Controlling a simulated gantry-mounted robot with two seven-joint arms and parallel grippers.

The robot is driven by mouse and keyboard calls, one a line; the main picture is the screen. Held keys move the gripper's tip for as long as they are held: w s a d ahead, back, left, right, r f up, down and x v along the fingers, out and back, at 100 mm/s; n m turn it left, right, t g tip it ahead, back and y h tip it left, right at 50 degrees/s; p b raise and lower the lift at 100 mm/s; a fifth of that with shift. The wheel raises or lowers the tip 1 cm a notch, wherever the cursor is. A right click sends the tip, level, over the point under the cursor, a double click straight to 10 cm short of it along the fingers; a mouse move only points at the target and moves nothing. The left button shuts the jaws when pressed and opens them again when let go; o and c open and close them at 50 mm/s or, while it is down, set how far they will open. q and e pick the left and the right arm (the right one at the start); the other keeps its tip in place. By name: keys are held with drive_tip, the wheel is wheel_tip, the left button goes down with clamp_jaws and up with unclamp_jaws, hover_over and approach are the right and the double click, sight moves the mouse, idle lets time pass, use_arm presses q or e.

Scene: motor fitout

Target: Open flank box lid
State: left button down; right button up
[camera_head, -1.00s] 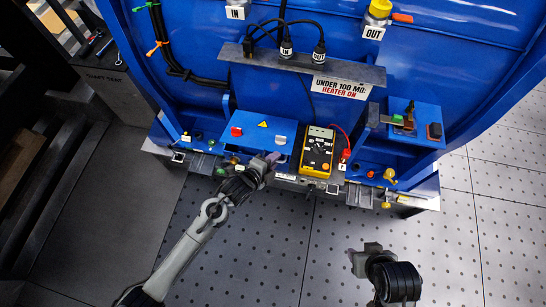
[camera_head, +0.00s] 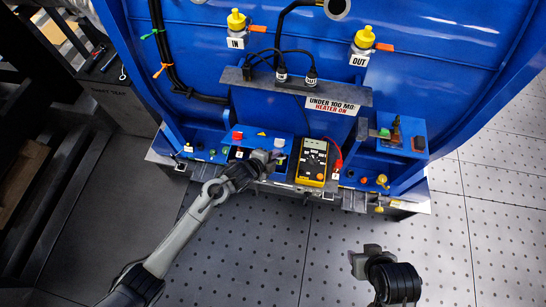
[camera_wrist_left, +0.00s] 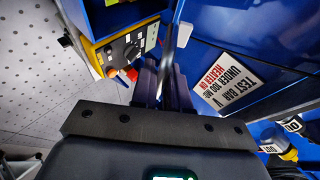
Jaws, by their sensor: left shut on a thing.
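The flank box is the small blue box on the left of the blue housing's ledge. Its blue lid (camera_head: 261,135) has a warning triangle, with a red knob and a pale knob nearby. The lid looks tilted up, with a dark gap below it at the left. My left gripper (camera_head: 271,157) is at the box's front right. In the left wrist view, its fingers (camera_wrist_left: 164,85) are shut on a thin plate seen edge-on, apparently the lid; the contact is partly hidden. My right gripper (camera_head: 358,262) hangs over the floor, away from the box; its jaw gap is unclear.
A yellow multimeter (camera_head: 312,163) with a red probe (camera_head: 339,164) stands just right of the box. Further right is another blue box (camera_head: 402,137). A grey bracket (camera_head: 300,85) with cables overhangs behind. The perforated floor (camera_head: 260,240) in front is clear.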

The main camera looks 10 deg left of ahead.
use_arm(q)
drive_tip(key=c, duration=1.2)
unclamp_jaws()
drive_tip(key=shift+w+r, duration=0.1)
drive_tip(key=v, duration=1)
drive_tip(key=shift+s+r, duration=0.2)
drive_tip(key=shift+s, duration=0.1)
drive_tip(key=shift+a, duration=0.15)
